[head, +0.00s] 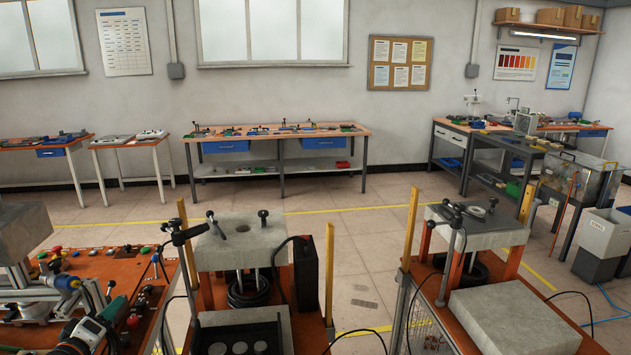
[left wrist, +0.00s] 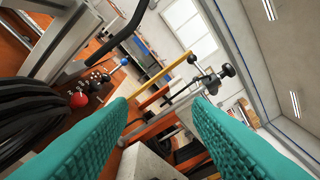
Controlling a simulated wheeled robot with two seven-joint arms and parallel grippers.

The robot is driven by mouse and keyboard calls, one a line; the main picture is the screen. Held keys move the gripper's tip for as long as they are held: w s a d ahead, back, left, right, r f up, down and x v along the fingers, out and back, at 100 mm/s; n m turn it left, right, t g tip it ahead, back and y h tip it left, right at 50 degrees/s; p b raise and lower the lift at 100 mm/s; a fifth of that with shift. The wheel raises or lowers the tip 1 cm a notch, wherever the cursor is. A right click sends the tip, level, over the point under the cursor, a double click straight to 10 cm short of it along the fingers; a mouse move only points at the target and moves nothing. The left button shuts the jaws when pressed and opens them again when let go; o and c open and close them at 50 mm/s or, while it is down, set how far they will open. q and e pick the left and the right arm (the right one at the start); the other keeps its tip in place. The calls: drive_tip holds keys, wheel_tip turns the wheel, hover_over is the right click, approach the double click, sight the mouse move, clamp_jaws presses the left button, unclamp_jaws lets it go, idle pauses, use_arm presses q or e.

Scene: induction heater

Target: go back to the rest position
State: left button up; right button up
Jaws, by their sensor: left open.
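My left gripper (head: 113,314) is low at the left of the head view, above the cluttered orange-brown bench. Its teal fingers also show in the left wrist view (left wrist: 161,106), spread apart with nothing held between them. A stand with a grey top block (head: 240,241) is to its right, with a black knob and a rod on top. A second stand with a grey top block (head: 477,226) is further right. My right gripper is in neither view.
A black box (head: 306,268) and yellow posts (head: 329,270) stand beside the first stand. A large grey slab (head: 515,318) is at the lower right. Small coloured knobs and parts lie on the left bench (head: 130,262). Open tiled floor lies beyond, before the back workbench (head: 275,135).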

use_arm(q)
drive_tip(key=s+d+f+m+g+y, duration=0.15)
drive_tip(key=s+f, duration=0.35)
drive_tip(key=f, duration=0.8)
drive_tip(key=s+d+f+m+g+b, duration=0.1)
drive_tip(key=s+f+g, duration=0.35)
drive_tip(key=f, duration=0.75)
drive_tip(key=s+d+f+m+g, duration=0.1)
drive_tip(key=s+f+m, duration=0.1)
drive_tip(key=s+f, duration=0.8)
drive_tip(key=s+d+f+m+g+b, duration=0.15)
drive_tip(key=s+d+f, duration=0.25)
drive_tip(key=s+f, duration=0.4)
drive_tip(key=s+d+f+m+g, duration=0.2)
drive_tip(key=s+d+f+g, duration=0.15)
drive_tip(key=s+f, duration=0.5)
drive_tip(key=s+d+f+m+g, duration=0.1)
drive_tip(key=s+d+f, duration=0.1)
drive_tip(key=s, duration=0.4)
drive_tip(key=s+d+f+m+g+h, duration=0.1)
drive_tip(key=s+d+f+m, duration=0.1)
drive_tip(key=s, duration=0.4)
drive_tip(key=s+d+f+m+g, duration=0.1)
drive_tip(key=s+d+f, duration=0.3)
drive_tip(key=s+d, duration=0.1)
drive_tip(key=shift+s+d+f+m+g, duration=0.25)
drive_tip(key=shift+s+d+m+g, duration=0.15)
drive_tip(key=shift+s, duration=0.2)
